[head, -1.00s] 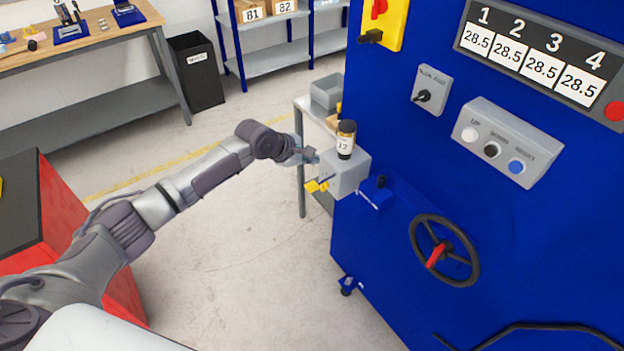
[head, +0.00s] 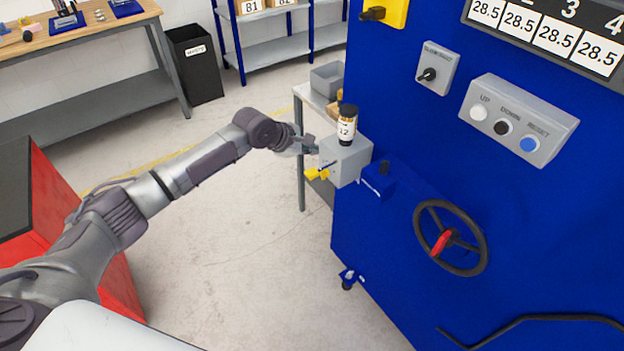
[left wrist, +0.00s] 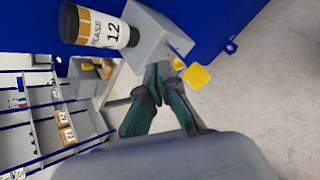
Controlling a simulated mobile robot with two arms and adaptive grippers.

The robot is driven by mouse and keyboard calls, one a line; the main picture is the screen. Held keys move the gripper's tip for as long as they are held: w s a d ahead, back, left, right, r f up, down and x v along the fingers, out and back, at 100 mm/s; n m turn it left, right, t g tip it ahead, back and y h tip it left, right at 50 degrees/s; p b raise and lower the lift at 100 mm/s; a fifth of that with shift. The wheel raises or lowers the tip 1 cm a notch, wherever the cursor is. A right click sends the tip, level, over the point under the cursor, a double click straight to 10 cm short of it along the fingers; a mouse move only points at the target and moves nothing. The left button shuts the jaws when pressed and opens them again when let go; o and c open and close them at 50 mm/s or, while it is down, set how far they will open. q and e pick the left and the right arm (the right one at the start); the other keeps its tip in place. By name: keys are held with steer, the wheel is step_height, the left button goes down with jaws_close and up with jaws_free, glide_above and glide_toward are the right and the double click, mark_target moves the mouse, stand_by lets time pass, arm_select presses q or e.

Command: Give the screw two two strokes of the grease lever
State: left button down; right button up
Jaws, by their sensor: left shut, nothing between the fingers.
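The grease unit is a grey box (head: 344,160) on the left side of the blue machine (head: 385,250). A dark-capped grease bottle (head: 347,125) marked 12 stands on it. It also shows in the left wrist view (left wrist: 105,30). A yellow lever handle (head: 316,174) sticks out low at the box's left. The left wrist view shows a yellow paddle (left wrist: 197,76) there. My left gripper (head: 313,146) is shut and empty, its fingertips close beside the box and above the handle. I cannot tell whether it touches. In the left wrist view my fingers (left wrist: 157,75) point at the box. My right gripper is out of view.
The machine's front has a black handwheel (head: 450,238), a button box (head: 518,120), a rotary switch (head: 436,70) and displays (head: 545,35) reading 28.5. A small table (head: 302,150) with a grey bin (head: 327,78) stands behind the unit. The floor below my arm is clear.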

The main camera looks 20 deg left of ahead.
mark_target(312, 172)
arm_select(q)
step_height(312, 172, down, 3)
steer(key=shift+r+b, duration=0.1)
steer(key=shift+b, duration=1.1)
steer(key=shift+f, duration=0.35)
steer(key=shift+f+b, duration=0.3)
steer(key=shift+f, duration=0.55)
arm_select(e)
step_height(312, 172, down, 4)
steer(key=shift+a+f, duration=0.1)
arm_select(q)
steer(key=shift+f+p, duration=0.35)
steer(key=shift+f, duration=0.05)
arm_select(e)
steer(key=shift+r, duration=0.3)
arm_select(q)
steer(key=shift+f+b, duration=0.5)
steer(key=shift+f, duration=0.9)
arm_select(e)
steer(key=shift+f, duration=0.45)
arm_select(q)
steer(key=shift+r, duration=0.1)
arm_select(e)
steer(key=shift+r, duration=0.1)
